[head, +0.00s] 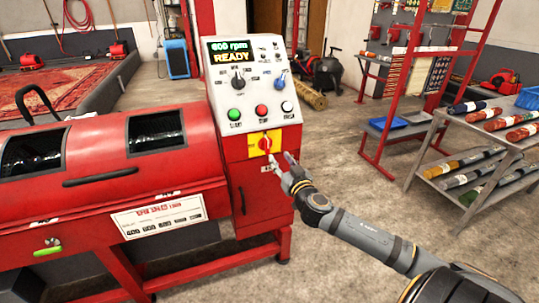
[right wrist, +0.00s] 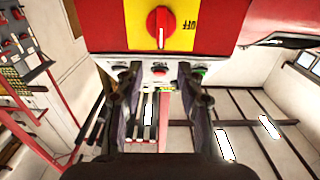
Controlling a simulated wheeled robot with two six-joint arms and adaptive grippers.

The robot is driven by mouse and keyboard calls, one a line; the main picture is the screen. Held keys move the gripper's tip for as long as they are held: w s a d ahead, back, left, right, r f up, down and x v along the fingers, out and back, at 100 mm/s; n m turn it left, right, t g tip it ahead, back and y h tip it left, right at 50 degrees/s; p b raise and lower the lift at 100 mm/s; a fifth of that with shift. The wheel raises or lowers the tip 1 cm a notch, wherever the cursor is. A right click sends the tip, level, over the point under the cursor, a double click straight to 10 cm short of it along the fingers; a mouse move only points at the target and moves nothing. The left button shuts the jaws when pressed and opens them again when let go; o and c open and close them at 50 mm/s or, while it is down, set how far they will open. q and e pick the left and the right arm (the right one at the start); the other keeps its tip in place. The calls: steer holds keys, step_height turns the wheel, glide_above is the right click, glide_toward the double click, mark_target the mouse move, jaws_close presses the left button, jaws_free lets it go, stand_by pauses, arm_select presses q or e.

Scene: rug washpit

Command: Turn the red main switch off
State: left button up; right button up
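The red main switch (head: 265,143) is a round red knob on a yellow plate (head: 254,147), low on the front of the red machine's control cabinet. In the right wrist view the switch (right wrist: 160,27) is at the top centre, its white mark upright in the picture, with OFF lettering to its right on the yellow plate (right wrist: 188,38). My right gripper (head: 281,163) is just in front of and below the switch, apart from it. In the right wrist view its two fingers (right wrist: 157,88) are spread with nothing between them. My left gripper is not in view.
The control panel (head: 250,85) above the switch has a display reading 600 rpm READY, knobs and buttons. The red machine's drum housing (head: 100,165) extends left. A grey shelf rack (head: 440,140) with rolled rugs stands at right. Floor between is clear.

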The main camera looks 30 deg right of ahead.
mark_target(268, 142)
steer(key=x, duration=0.9)
steer(key=shift+w+a+r+p, duration=0.15)
steer(key=shift+r+p, duration=0.1)
steer(key=shift+p, duration=0.15)
steer(key=shift+w, duration=0.55)
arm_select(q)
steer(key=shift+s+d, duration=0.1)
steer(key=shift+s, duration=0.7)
arm_select(e)
steer(key=shift+f, duration=0.1)
steer(key=shift+c, duration=0.2)
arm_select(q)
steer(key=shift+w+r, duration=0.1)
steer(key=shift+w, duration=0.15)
arm_select(e)
jaws_close()
